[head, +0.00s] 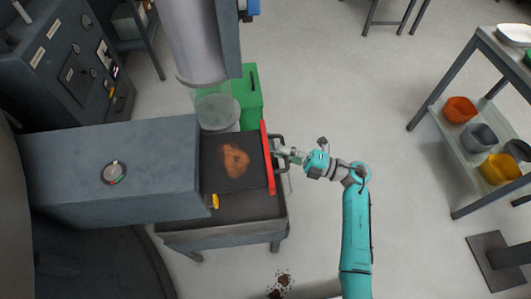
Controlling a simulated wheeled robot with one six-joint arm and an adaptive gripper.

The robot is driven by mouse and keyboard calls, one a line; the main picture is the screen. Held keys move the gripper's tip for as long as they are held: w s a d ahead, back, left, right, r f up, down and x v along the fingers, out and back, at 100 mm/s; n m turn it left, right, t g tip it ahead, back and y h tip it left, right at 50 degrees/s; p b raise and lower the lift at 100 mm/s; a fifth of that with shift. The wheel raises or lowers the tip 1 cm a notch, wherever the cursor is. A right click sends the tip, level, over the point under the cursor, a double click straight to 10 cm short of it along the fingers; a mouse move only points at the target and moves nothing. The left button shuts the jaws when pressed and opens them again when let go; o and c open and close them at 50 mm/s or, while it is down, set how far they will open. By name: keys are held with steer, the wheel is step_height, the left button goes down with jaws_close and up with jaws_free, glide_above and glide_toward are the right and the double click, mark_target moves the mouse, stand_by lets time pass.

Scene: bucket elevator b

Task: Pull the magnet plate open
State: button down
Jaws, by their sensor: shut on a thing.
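The magnet plate (215,176) is a dark flat drawer with a red front panel (267,158), pulled out to the right from the grey housing (105,170). A patch of rust-brown material (236,160) lies on its top. A dark handle (284,142) stands out from the right side of the red panel. My gripper (280,151) is shut on the handle, with my teal arm reaching in from the lower right. The fingertips are small and partly hidden at the handle.
A dark tray table (240,207) stands under the plate. A green bin (249,95) and a clear cylinder (217,108) are behind it. A shelf rack (437,98) with coloured bowls stands at the right. Brown debris (280,283) lies on the floor in front. Floor between arm and rack is clear.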

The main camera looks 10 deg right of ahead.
steer(key=shift+d, duration=0.75)
steer(key=c, duration=1.2)
jaws_free()
steer(key=v, duration=1.2)
steer(key=shift+s, duration=0.1)
